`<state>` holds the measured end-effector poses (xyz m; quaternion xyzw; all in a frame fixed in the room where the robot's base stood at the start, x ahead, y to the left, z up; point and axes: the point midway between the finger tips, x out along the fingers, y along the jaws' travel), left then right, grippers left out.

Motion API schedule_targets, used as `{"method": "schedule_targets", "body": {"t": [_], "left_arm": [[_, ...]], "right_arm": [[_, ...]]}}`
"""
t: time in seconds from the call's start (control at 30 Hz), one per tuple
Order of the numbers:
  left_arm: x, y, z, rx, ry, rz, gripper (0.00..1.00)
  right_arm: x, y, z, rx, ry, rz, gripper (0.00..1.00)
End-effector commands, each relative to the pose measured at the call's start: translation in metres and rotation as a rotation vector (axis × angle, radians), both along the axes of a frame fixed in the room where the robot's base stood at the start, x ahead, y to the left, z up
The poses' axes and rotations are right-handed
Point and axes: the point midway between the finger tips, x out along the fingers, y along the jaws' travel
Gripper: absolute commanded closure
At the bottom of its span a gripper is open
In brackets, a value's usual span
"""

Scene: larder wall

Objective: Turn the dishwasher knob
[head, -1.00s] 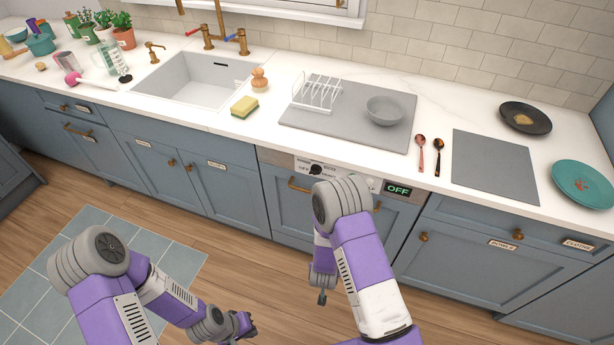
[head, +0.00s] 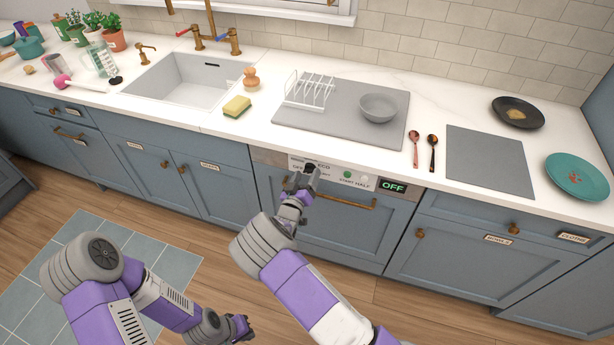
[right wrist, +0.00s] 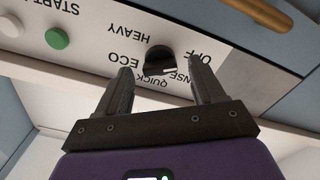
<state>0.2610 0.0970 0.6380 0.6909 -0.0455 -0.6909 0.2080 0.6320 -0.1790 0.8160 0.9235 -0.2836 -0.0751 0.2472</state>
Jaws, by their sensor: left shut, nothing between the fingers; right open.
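The dishwasher knob (right wrist: 157,57) is a dark round dial on the pale control panel, among labels HEAVY, ECO, QUICK and OFF that appear upside down in the right wrist view. My right gripper (right wrist: 164,72) is open, with one fingertip on each side of the knob in that view. I cannot tell whether either finger touches it. In the head view my right gripper (head: 303,180) is at the panel and covers part of the knob area. The display (head: 392,186) reads OFF in green. My left gripper (head: 240,326) is shut and empty, low over the floor, away from the dishwasher.
A green button (head: 347,174) sits right of the knob. The brass dishwasher handle (head: 345,202) runs just below the panel. The counter edge overhangs above. A drying mat (head: 345,131) with a rack and grey bowl lies on the counter above.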

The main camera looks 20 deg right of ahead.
Motion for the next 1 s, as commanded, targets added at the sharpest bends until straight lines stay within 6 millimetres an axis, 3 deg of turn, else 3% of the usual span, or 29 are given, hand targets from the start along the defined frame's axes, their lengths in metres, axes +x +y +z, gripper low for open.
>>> {"method": "schedule_targets", "body": {"t": [0.4, 0.77, 1.0], "left_arm": [[-0.0001, 0.0000, -0.0022, 0.000, 0.000, 0.000, 1.00], [0.0000, 0.0000, -0.0022, 0.000, 0.000, 0.000, 1.00], [-0.0001, 0.0001, -0.0043, 0.000, 0.000, 0.000, 1.00]], "right_arm": [[0.0104, -0.0072, 0.0000, 0.000, 0.002, 0.001, 0.32], [0.0102, -0.0071, -0.0002, 0.000, 0.002, 0.001, 0.86], [0.0101, -0.0073, -0.0008, 0.015, -0.008, 0.000, 0.88]]}}
